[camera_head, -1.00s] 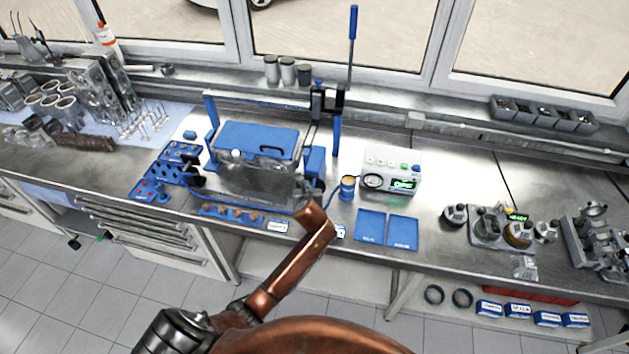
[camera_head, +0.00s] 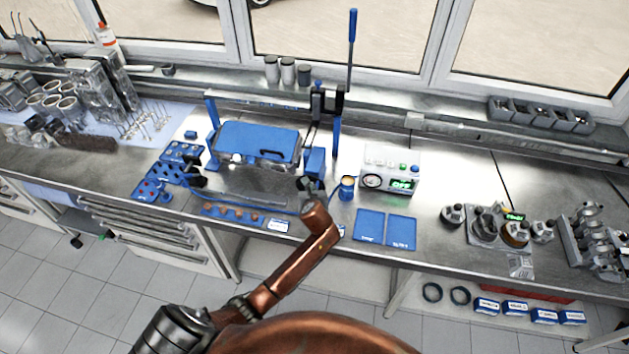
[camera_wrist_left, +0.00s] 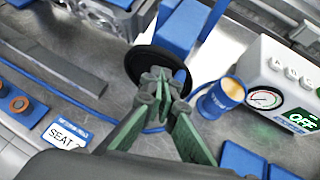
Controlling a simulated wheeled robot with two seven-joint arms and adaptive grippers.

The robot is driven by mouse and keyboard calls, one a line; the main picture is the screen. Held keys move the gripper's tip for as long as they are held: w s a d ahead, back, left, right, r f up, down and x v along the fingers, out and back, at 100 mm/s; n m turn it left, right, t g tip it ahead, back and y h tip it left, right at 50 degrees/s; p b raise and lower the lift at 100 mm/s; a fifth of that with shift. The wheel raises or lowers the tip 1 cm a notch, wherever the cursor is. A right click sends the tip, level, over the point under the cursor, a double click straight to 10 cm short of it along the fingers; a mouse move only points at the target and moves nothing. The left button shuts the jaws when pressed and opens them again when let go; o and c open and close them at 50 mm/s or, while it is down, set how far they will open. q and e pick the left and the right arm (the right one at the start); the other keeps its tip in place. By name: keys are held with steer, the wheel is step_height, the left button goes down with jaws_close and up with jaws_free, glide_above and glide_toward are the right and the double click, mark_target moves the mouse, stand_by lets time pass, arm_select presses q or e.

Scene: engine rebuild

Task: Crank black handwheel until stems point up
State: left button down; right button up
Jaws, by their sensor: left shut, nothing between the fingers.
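The black handwheel (camera_wrist_left: 136,62) shows as a dark disc in the left wrist view, at the right end of the blue fixture (camera_head: 258,143). In the head view it is mostly hidden by my gripper. My left gripper (camera_wrist_left: 163,76) is shut with nothing between its fingers. Its fingertips overlap the handwheel's face in the wrist view; I cannot tell whether they touch it. In the head view the gripper (camera_head: 311,186) is at the fixture's front right corner. The fixture's blue plate lies on top of a grey metal part. I cannot make out the stems. My right gripper is out of view.
A blue cup (camera_head: 347,188) and a white tester box (camera_head: 391,168) reading OFF stand right of the fixture. Two blue trays (camera_head: 370,226) lie in front of the tester. A tall blue lever (camera_head: 351,40) rises behind. Small blue racks (camera_head: 170,172) sit left of the fixture.

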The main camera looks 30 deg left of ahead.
arm_select(q)
steer(key=shift+d, duration=0.1)
steer(key=shift+w+d+f+p, duration=0.15)
steer(key=shift+d+p, duration=0.25)
steer(key=shift+p, duration=0.05)
steer(key=shift+d, duration=0.1)
steer(key=shift+d+p, duration=0.1)
steer(key=shift+p, duration=0.2)
steer(key=shift+w+d+f, duration=0.1)
steer(key=shift+d+f, duration=0.1)
steer(key=shift+d, duration=0.2)
